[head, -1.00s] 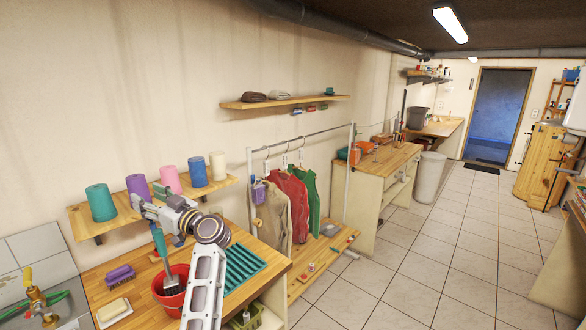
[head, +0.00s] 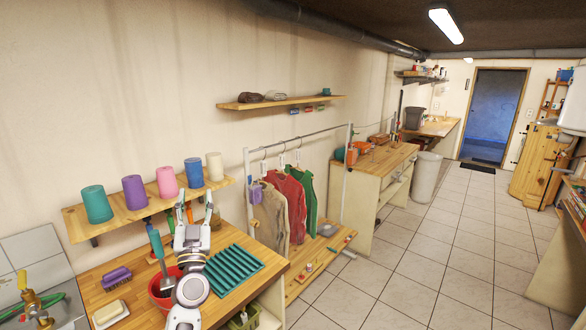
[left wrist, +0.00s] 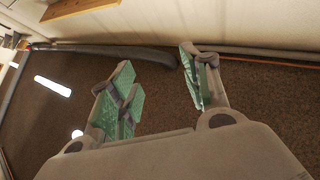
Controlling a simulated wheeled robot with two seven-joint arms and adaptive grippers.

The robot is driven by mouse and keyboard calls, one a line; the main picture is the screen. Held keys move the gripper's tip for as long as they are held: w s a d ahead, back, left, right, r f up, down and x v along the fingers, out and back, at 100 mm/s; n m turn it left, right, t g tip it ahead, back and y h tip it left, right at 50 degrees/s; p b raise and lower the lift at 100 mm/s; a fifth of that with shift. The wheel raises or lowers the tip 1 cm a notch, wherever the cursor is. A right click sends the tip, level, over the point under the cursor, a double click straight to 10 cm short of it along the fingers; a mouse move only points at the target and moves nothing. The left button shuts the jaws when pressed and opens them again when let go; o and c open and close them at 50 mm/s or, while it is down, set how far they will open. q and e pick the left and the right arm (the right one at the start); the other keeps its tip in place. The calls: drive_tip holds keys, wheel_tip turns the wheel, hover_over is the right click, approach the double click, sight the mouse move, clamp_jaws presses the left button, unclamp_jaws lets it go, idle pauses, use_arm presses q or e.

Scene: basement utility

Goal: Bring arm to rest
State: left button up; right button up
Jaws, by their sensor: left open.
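My left arm rises from the bottom of the head view, and its gripper (head: 192,212) points upward in front of the wooden counter. The gripper's fingers are apart with nothing between them. In the left wrist view the open gripper (left wrist: 157,85) shows green finger pads against the dark ceiling, also empty. The arm partly covers a red bucket (head: 157,295) with a teal-handled brush (head: 156,244) standing in it. My right gripper is in neither view.
The counter (head: 128,284) also bears a teal ribbed rack (head: 234,267), a purple brush (head: 116,278) and a soap bar (head: 109,313). A wall shelf (head: 140,217) with coloured cylinders stands behind the gripper.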

use_arm(q)
drive_tip(key=s+d+f+m+g+h, duration=0.2)
drive_tip(key=s+d+f+g+h, duration=0.15)
drive_tip(key=f, duration=0.35)
drive_tip(key=s+d+f+m+g+h, duration=0.3)
drive_tip(key=d+f+h, duration=0.1)
drive_tip(key=f, duration=0.4)
drive_tip(key=s+d+f+m+g+h, duration=0.2)
drive_tip(key=s+d+f+g+h, duration=0.15)
drive_tip(key=f, duration=0.35)
drive_tip(key=s+a+f+n+g+y, duration=0.3)
drive_tip(key=s+a+f+g, duration=0.15)
drive_tip(key=s+f, duration=0.5)
drive_tip(key=s+a+f+n+g+y, duration=0.25)
drive_tip(key=s+f+g, duration=0.4)
drive_tip(key=s, duration=0.65)
wheel_tip(320, 180, down, 33)
drive_tip(key=s+b, duration=0.1)
drive_tip(key=s, duration=0.2)
drive_tip(key=s+a+f+g, duration=0.1)
drive_tip(key=s+a+f, duration=0.1)
drive_tip(key=s+f, duration=0.9)
drive_tip(key=s+a+f+g+b, duration=0.1)
drive_tip(key=s+a+f, duration=0.1)
drive_tip(key=s+f, duration=0.9)
drive_tip(key=shift+a+f+m+b, duration=0.15)
drive_tip(key=shift+f+m+b, duration=0.05)
drive_tip(key=shift+m+b, duration=0.15)
